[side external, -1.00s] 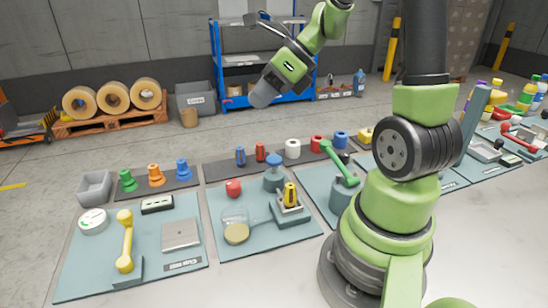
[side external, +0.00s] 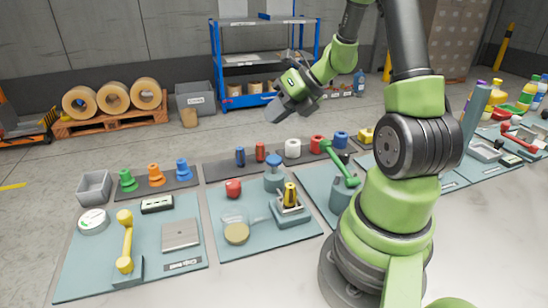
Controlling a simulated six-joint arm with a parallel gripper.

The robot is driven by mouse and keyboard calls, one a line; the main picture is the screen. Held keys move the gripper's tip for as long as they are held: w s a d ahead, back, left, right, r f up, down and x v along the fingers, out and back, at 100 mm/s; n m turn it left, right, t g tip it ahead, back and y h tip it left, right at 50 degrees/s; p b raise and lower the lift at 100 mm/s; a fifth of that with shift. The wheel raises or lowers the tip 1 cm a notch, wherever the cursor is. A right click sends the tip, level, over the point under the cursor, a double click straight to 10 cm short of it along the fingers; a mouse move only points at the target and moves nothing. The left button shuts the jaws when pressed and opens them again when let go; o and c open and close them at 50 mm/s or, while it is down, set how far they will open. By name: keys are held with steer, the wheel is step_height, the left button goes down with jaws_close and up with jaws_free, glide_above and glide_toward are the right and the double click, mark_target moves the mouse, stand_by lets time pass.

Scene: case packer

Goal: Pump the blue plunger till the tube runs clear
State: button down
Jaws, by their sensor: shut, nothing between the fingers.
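The blue plunger (side external: 274,160) stands upright on top of a grey-blue cylinder (side external: 273,182) at the back of the middle teal mat (side external: 270,246). A clear jar (side external: 236,216) with a tan disc at its base stands in front, to its left. A tube cannot be made out clearly, nor what might be inside one. My gripper (side external: 278,112) hangs in the air above the plunger, clearly apart from it, pointing down and to the left. It is shut and empty.
A red knob (side external: 233,188) sits left of the plunger cylinder. Blue and red pegs (side external: 240,156) stand on the dark strip behind. A green lever (side external: 338,162) rises to the right.

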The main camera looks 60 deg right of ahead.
mark_target(270, 157)
steer(key=shift+f, duration=3.35)
steer(key=shift+f, duration=0.4)
steer(key=shift+f, duration=1.25)
steer(key=shift+r, duration=0.1)
stand_by(0.5)
steer(key=shift+r, duration=1.6)
steer(key=shift+r, duration=2.5)
